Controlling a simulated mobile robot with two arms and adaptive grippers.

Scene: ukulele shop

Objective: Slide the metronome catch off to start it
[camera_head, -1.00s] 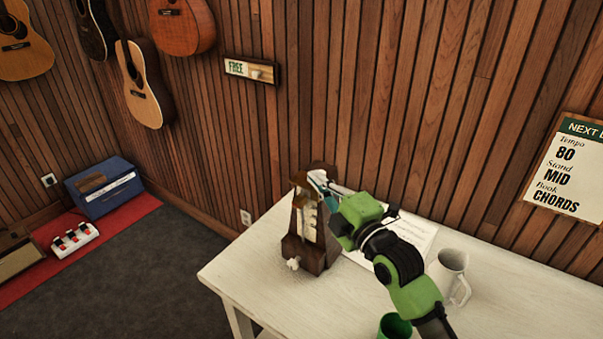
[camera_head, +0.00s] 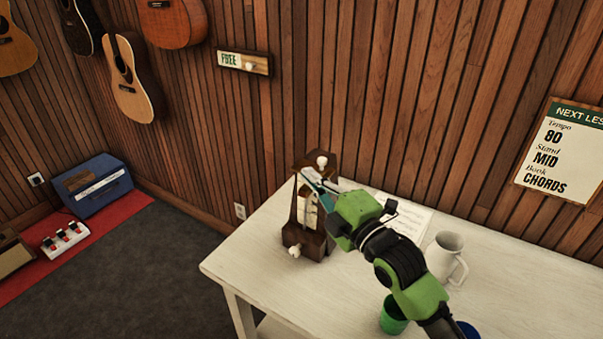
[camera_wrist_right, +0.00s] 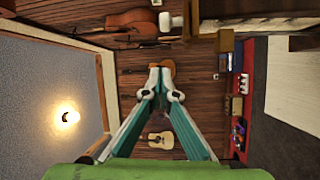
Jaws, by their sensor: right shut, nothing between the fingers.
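The metronome (camera_head: 311,240) is a dark brown wooden case with a pale scale face, standing upright at the table's left back. A white knob (camera_head: 322,160) shows at its top and another white knob (camera_head: 294,252) low on its front side. My right gripper (camera_head: 310,178) is shut and empty, its tips at the upper front of the metronome; I cannot tell whether they touch it. In the right wrist view its teal fingers (camera_wrist_right: 160,80) meet at the tips. The catch cannot be told apart clearly. My left gripper is out of view.
The white table (camera_head: 262,268) also holds sheet music (camera_head: 410,220), a white mug (camera_head: 444,257), a green cup (camera_head: 393,318) and a partly seen blue thing (camera_head: 467,331), all near my right arm. The plank wall (camera_head: 420,120) is close behind. The table's left edge is near the metronome.

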